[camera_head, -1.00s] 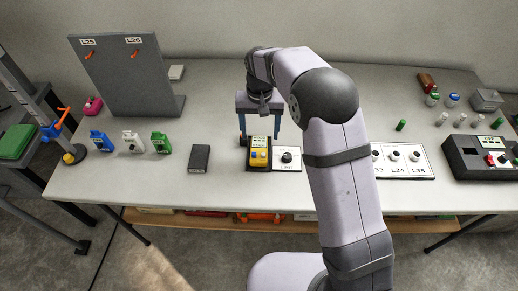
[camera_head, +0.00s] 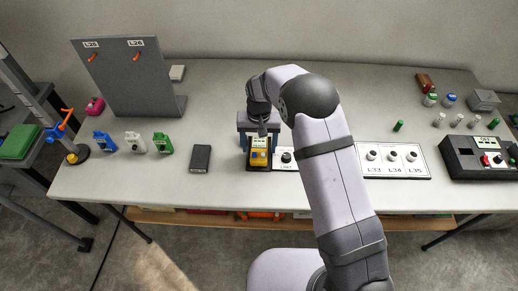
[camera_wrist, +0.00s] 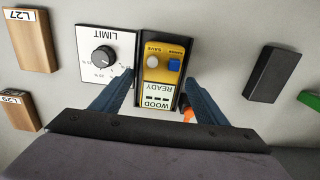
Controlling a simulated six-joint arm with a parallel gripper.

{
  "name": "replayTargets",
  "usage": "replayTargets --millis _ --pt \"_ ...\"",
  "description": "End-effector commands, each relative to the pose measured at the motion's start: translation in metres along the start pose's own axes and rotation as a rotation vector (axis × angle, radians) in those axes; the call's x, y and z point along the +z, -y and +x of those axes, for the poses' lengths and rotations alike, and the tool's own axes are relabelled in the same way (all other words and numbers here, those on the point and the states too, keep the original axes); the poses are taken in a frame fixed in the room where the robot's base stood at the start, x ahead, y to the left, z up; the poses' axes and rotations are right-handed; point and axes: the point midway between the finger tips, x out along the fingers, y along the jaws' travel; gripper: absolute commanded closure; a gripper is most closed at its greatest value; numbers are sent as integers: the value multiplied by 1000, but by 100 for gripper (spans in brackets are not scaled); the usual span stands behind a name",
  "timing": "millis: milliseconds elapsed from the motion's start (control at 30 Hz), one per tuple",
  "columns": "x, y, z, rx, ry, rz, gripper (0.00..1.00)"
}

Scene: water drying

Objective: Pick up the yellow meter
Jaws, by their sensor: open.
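The yellow meter (camera_head: 259,157) sits in a dark holder on the table, left of the white LIMIT dial panel (camera_head: 285,158). In the wrist view the yellow meter (camera_wrist: 161,66) shows a grey knob, a blue button and a display reading WOOD READY. My gripper (camera_head: 259,142) is open over the meter. In the wrist view its two blue fingers (camera_wrist: 157,88) stand on either side of the meter's display end, with gaps visible. Whether either finger touches it cannot be told.
A black block (camera_head: 200,158) lies left of the meter. Green (camera_head: 163,142), white (camera_head: 135,142) and blue (camera_head: 104,141) devices stand further left by a grey board (camera_head: 122,85). A panel with knobs (camera_head: 393,160) and a dark box (camera_head: 478,158) are at right.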

Motion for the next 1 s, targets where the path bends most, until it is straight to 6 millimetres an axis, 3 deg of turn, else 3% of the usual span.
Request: replayTargets --millis 233,400,467,767,1000 --pt "0 0 1 0 -1 0 33" --pt "0 0 1 0 -1 0 73" --pt "0 0 1 0 -1 0 85" --pt "-1 0 -2 -1 -3 0 85" --pt "-2 0 -27 -2 -6 0 85"
